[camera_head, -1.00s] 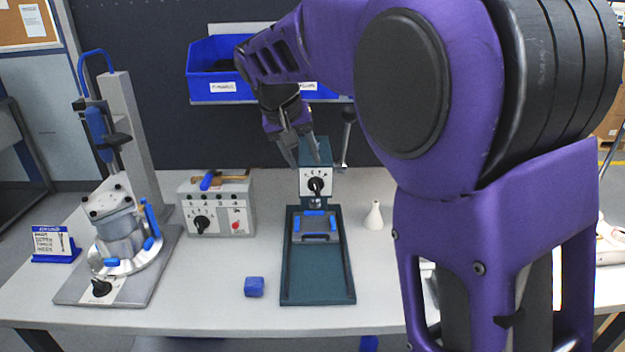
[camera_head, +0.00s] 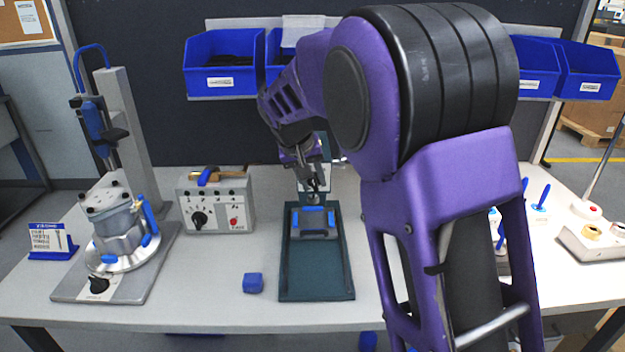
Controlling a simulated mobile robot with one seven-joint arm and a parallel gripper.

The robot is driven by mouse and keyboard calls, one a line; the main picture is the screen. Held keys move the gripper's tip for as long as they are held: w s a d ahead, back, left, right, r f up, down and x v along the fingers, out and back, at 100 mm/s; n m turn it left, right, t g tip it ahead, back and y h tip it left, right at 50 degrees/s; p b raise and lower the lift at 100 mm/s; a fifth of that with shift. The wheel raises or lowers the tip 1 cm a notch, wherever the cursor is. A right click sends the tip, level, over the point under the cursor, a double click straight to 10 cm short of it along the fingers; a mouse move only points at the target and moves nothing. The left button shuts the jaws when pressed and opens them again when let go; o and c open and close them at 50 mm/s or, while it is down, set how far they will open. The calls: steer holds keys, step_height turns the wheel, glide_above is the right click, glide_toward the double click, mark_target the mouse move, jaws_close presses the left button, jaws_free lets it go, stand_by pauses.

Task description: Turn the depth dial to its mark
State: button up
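In the head view, a dark teal machine (camera_head: 347,255) with a long base tray stands mid-table. Its white dial plate (camera_head: 300,187) is mostly covered by my gripper (camera_head: 315,188). The black knob seen on that plate earlier is largely hidden now. My gripper's fingers point down in front of the plate, at about the knob's height. I cannot tell whether they touch the knob or how far apart they are. Another black dial (camera_head: 199,219) is on the grey control box (camera_head: 236,199), and a third (camera_head: 98,285) is on the left fixture's base. No label reading "depth" is legible.
A blue block (camera_head: 253,283) lies left of the tray. The left fixture (camera_head: 119,230) holds a metal housing, with a small sign (camera_head: 48,240) beside it. Blue bins (camera_head: 225,65) hang behind. My arm hides much of the table's right half.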

jaws_close()
steer(key=shift+a, duration=0.1)
steer(key=shift+a+n+h, duration=0.15)
steer(key=shift+n+h, duration=0.15)
steer(key=shift+h, duration=0.6)
steer(key=shift+a+f+n+h+b, duration=0.15)
steer(key=shift+h+b, duration=0.15)
steer(key=shift+h, duration=0.6)
steer(key=shift+a+f+n+h+b, duration=0.15)
steer(key=shift+h+b, duration=0.15)
steer(key=shift+h, duration=0.6)
steer(key=shift+d+r, duration=0.15)
steer(key=shift+o, duration=1.3)
jaws_free()
